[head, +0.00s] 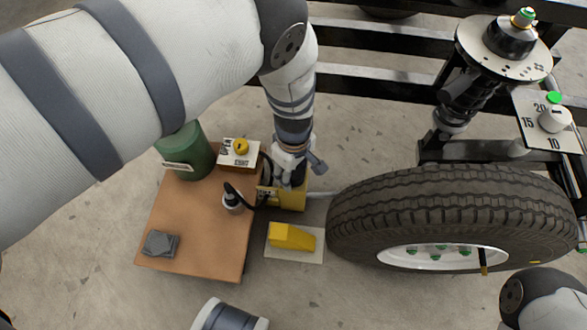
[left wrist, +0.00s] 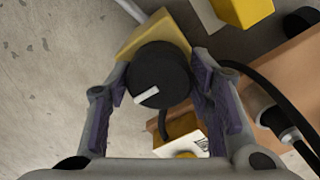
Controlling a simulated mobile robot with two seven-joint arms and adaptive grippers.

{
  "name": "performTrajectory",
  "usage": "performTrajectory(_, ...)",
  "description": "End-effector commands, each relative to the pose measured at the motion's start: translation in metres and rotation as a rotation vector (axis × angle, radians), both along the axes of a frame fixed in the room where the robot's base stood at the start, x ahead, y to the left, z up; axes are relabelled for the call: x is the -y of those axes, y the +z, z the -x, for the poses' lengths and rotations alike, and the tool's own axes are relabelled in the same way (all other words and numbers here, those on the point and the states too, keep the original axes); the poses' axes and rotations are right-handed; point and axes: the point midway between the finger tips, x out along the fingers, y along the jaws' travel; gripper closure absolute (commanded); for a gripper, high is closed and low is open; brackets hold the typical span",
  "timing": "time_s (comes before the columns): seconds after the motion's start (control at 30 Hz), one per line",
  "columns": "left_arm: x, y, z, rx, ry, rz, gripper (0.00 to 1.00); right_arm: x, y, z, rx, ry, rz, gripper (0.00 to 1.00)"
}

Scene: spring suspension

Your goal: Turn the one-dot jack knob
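A round black knob (left wrist: 158,75) with a white bar mark sits on a yellow block in the left wrist view. In the head view the yellow block (head: 292,199) stands on the floor between the brown table and the tyre; my gripper largely hides the knob there. My left gripper (head: 288,170) reaches down over it. In the left wrist view its two fingers (left wrist: 160,85) stand open on either side of the knob, close to its edges; I cannot tell whether they touch. No dot is visible on the knob. My right gripper is out of view.
The brown table (head: 205,235) carries a green canister (head: 188,155), a box with a yellow knob (head: 240,148) and grey plates (head: 160,243). A yellow wedge (head: 292,237) lies nearby. The tyre (head: 450,215) is close on the right. A white numbered dial (head: 553,119) is further right.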

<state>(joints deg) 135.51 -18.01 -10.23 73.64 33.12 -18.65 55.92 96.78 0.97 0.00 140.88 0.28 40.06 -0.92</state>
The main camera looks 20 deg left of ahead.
Motion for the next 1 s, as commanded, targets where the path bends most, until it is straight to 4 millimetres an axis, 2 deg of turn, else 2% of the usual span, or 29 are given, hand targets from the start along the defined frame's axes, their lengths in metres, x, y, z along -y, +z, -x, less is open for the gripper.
performTrajectory(0.3,0.000,0.000,0.000,0.000,-0.001,0.000,0.34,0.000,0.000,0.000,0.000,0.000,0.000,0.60)
performTrajectory(0.4,0.000,0.006,-0.001,0.001,-0.001,-0.001,0.34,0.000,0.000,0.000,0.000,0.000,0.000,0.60)
performTrajectory(0.47,0.000,0.016,-0.002,0.003,-0.001,0.000,0.34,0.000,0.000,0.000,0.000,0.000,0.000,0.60)
performTrajectory(0.7,0.000,0.081,-0.001,0.004,-0.001,-0.001,0.34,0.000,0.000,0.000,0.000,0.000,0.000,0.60)
performTrajectory(0.8,0.000,0.102,-0.001,0.004,-0.002,-0.001,0.34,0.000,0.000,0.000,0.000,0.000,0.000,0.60)
performTrajectory(1.0,0.000,0.120,0.000,-0.001,-0.002,0.000,0.34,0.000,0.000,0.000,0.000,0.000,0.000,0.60)
